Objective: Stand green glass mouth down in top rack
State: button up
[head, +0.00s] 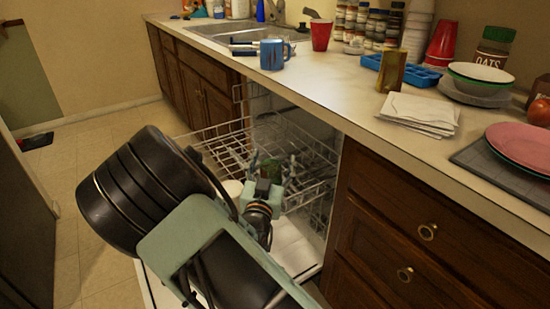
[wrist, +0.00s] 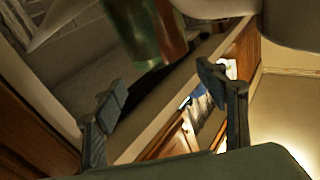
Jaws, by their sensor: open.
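My gripper (head: 272,161) is open over the rack area. In the wrist view its two fingers (wrist: 163,82) are spread wide with nothing between them. The glass appears apart from the fingers, beyond their tips. I cannot tell which way its mouth faces or what it rests on.
The dishwasher door (head: 290,245) is down. A reddish-brown object (wrist: 171,32) is beside the glass in the wrist view. A pale dish (head: 232,187) shows by my gripper. The counter above holds a blue mug (head: 272,54), red cup (head: 320,35), napkins (head: 420,113) and stacked bowls (head: 480,78).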

aim_at(268, 177)
jog(key=shift+n+g+y, duration=0.4)
jog(key=shift+n+g, duration=0.1)
jog(key=f, duration=0.1)
jog(key=s+a+f, duration=0.1)
jog(key=f, duration=0.2)
jog(key=shift+s+a+f, duration=0.15)
jog(key=shift+a+f, duration=0.1)
jog(key=shift+f, duration=0.15)
jog(key=shift+a+f, duration=0.3)
jog(key=shift+f, duration=0.2)
jog(key=s+r+m+t, duration=0.1)
jog(key=s+r, duration=0.4)
jog(key=s, duration=0.1)
jog(key=shift+s+d+h+p, duration=0.3)
jog(key=shift+d+h, duration=0.1)
jog(key=shift+d, duration=0.05)
